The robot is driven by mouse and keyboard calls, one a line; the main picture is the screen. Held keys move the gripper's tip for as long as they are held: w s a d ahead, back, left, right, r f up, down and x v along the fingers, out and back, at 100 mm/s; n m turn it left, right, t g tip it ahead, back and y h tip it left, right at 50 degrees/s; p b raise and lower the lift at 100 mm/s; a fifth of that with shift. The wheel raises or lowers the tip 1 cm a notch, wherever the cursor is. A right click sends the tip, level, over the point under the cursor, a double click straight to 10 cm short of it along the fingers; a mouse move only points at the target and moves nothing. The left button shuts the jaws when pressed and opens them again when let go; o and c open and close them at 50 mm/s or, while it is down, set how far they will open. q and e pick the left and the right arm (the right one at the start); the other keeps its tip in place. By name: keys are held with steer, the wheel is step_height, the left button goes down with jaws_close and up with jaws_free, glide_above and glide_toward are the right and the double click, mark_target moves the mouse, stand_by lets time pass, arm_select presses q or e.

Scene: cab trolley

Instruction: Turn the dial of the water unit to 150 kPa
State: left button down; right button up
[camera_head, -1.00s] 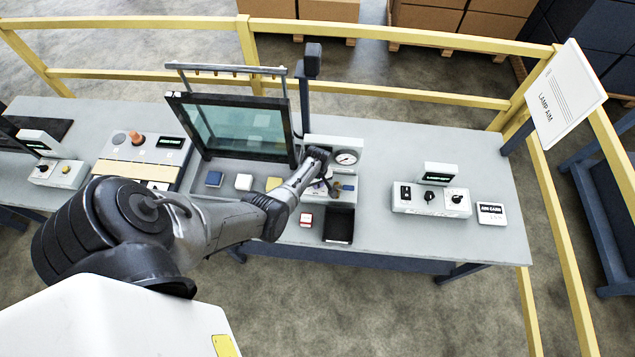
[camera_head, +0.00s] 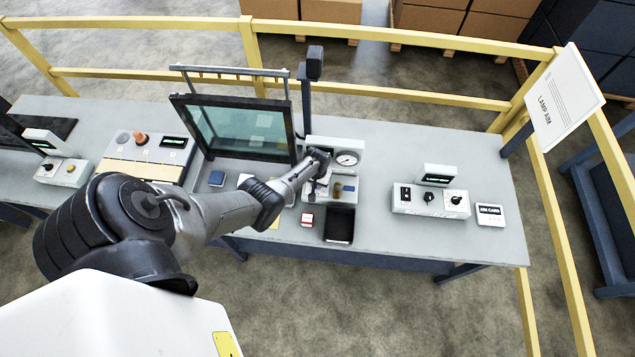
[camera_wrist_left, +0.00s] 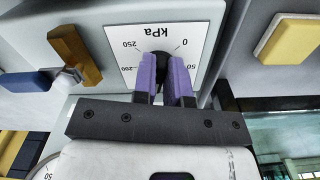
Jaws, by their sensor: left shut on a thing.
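The water unit (camera_head: 357,144) is a pale box near the middle of the table, with a round pressure gauge (camera_head: 347,158) on it. My left gripper (camera_head: 322,180) is at the unit's left part; its fingers are hard to make out in the head view. In the left wrist view the white dial plate (camera_wrist_left: 125,62) shows upside down, marked kPa, with 0, 50, 200 and 250 readable. The purple fingers of my left gripper (camera_wrist_left: 165,68) are shut on the black dial knob (camera_wrist_left: 158,57). They hide the lower plate and the knob's pointer. My right gripper is in no view.
A brass lever (camera_wrist_left: 75,52) and a blue handle (camera_wrist_left: 22,82) are beside the dial plate. A black tray (camera_head: 339,225) and a small red-and-white box (camera_head: 307,219) stand in front of the unit. A framed glass panel (camera_head: 240,128) rises to the left. A switch box (camera_head: 432,203) stands right.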

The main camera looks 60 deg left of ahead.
arm_select(q)
steer(key=shift+s+a+m, duration=0.1)
steer(key=shift+m, duration=1.1)
steer(key=c, duration=1.2)
jaws_free()
steer(key=shift+o, duration=0.2)
